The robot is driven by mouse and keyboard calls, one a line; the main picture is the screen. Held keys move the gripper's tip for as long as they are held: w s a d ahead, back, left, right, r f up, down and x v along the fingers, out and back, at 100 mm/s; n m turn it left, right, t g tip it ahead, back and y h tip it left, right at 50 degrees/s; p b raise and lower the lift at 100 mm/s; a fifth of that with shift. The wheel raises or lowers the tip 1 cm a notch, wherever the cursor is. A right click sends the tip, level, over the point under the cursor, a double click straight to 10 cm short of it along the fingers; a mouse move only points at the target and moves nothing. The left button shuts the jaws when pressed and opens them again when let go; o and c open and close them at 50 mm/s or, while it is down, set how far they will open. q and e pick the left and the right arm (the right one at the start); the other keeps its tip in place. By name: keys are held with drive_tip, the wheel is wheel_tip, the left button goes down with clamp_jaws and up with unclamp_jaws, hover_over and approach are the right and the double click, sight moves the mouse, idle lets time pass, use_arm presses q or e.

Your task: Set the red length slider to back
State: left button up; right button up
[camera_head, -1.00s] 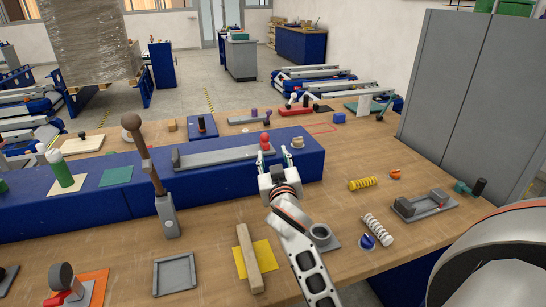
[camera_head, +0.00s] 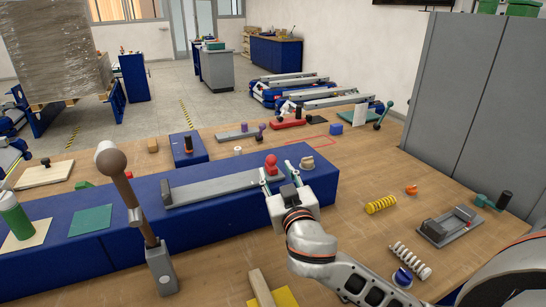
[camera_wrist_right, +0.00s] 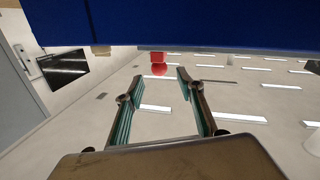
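The red length slider (camera_head: 270,162) is a small red knob on a grey rail (camera_head: 215,187), near the rail's right end. The rail lies on a long blue block. My right gripper (camera_head: 278,174) is open, its two teal-padded fingers apart, just in front of the red knob in the head view. In the right wrist view the red knob (camera_wrist_right: 158,68) shows beyond the gap between the open fingertips (camera_wrist_right: 155,86); contact cannot be made out. My left gripper is out of view.
The blue block (camera_head: 225,210) spans the table. A tall brown lever (camera_head: 126,190) stands at the left. A tan round knob (camera_head: 307,163) sits right of the slider. A yellow spring (camera_head: 381,204) and a grey spring (camera_head: 410,260) lie on the right. A grey cabinet (camera_head: 470,100) stands behind them.

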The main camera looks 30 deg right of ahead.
sight(272, 162)
drive_tip(key=shift+w+d+r, duration=0.15)
drive_tip(key=shift+w, duration=0.2)
drive_tip(key=x, duration=0.6)
drive_tip(key=shift+w+p, duration=0.25)
drive_tip(key=shift+p, duration=0.05)
clamp_jaws()
